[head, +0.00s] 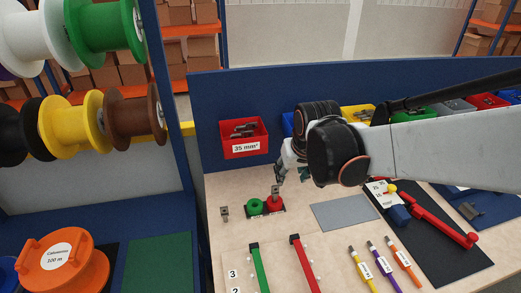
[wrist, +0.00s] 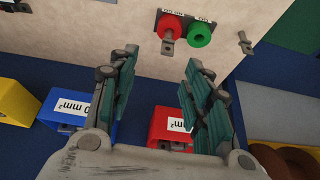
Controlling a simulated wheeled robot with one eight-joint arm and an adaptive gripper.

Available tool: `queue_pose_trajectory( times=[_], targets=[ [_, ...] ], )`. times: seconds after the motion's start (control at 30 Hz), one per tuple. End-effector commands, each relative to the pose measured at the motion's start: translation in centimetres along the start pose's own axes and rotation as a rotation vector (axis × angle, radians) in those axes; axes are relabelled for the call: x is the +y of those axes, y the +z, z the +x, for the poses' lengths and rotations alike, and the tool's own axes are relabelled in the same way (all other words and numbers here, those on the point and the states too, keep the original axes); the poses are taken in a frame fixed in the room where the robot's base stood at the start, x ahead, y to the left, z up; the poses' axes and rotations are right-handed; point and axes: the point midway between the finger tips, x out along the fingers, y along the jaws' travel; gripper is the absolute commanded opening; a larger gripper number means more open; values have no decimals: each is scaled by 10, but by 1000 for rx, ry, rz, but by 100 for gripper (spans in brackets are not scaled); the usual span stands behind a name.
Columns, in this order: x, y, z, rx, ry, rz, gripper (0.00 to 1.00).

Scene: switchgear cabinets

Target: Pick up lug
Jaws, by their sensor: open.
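Several grey metal lugs show. One stands in the red ring (head: 274,204) of a small dark holder, and this lug (head: 275,190) also shows in the wrist view (wrist: 167,46). Another lug (head: 225,213) stands alone on the table to the left; it is at the upper right of the wrist view (wrist: 245,43). More lugs (head: 243,130) lie in a red bin (head: 258,150) labelled 35 mm². My gripper (wrist: 160,62) is open, with nothing between its fingers. In the head view it hangs above the table beside the red bin, partly hidden by my arm.
A green ring (head: 257,206) sits beside the red one. A blue bin (wrist: 60,112) and a yellow bin (wrist: 14,103) stand beside the red bin. A grey plate (head: 345,212), cable pieces and a red-handled tool (head: 440,222) lie to the right. A blue panel (head: 215,95) rises behind.

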Motion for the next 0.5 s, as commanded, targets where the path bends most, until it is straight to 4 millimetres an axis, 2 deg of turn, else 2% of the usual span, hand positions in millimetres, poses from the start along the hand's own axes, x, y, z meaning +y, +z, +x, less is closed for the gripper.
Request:
queue_pose_trajectory(
  times=[0.03,0.2,0.5],
  targets=[
    [-5,-10,6,-8,-3,-8,45],
    [-16,-22,24,-28,-10,-24,45],
    [-20,-25,37,-36,-12,-29,45]
  ],
)
